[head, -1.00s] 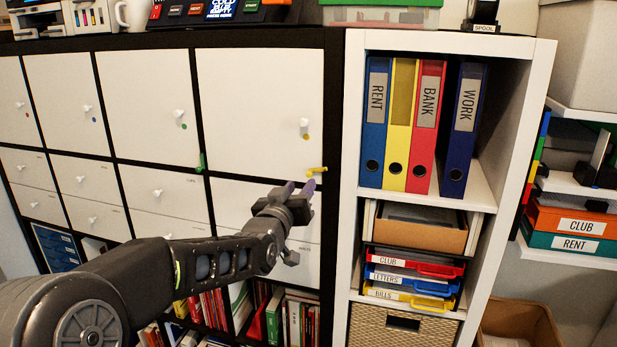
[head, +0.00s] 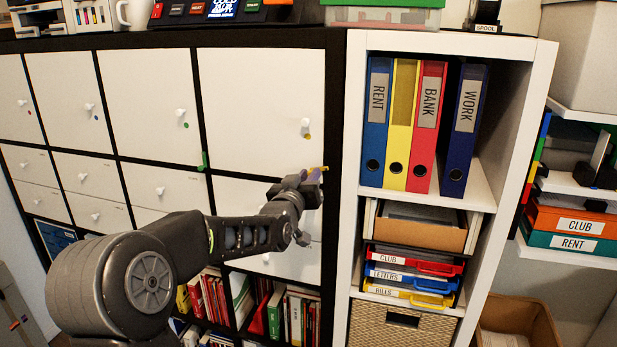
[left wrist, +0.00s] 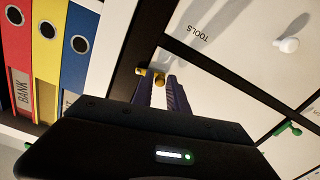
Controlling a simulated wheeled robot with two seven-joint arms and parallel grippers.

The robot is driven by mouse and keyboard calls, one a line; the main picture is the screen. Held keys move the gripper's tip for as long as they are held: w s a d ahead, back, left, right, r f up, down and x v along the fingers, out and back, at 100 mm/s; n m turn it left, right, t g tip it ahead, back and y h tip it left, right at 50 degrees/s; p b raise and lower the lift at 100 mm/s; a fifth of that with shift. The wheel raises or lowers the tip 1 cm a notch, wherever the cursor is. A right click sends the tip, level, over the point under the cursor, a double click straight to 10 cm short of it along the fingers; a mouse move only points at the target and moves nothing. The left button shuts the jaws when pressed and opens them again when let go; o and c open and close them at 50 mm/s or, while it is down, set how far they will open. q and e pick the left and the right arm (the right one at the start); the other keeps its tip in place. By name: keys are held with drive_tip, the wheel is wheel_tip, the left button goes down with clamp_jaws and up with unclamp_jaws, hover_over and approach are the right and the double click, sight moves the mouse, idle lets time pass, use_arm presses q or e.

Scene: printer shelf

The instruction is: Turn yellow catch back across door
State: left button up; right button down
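The yellow catch (head: 324,168) is at the lower right corner of the rightmost white door (head: 260,100), by the dark frame. In the head view it lies roughly level and my gripper partly hides it. My left gripper (head: 303,180) is just below and left of the catch. In the left wrist view the catch (left wrist: 146,72) is at the fingertips, with a rounded yellow part at the gap between the purple fingers (left wrist: 160,90). The fingers are apart, with pale panel visible between them. I cannot tell whether they touch the catch. My right gripper is in neither view.
A green catch (head: 203,161) is at the door's lower left corner, and a white knob (head: 306,124) is on the door. Drawers (head: 240,200) lie below. A white shelf unit (head: 352,120) with binders stands close on the right.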

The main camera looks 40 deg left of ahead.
use_arm(q)
clamp_jaws()
drive_tip(key=m+b, duration=0.3)
drive_tip(key=shift+r, duration=0.4)
drive_tip(key=shift+o, duration=2.2)
unclamp_jaws()
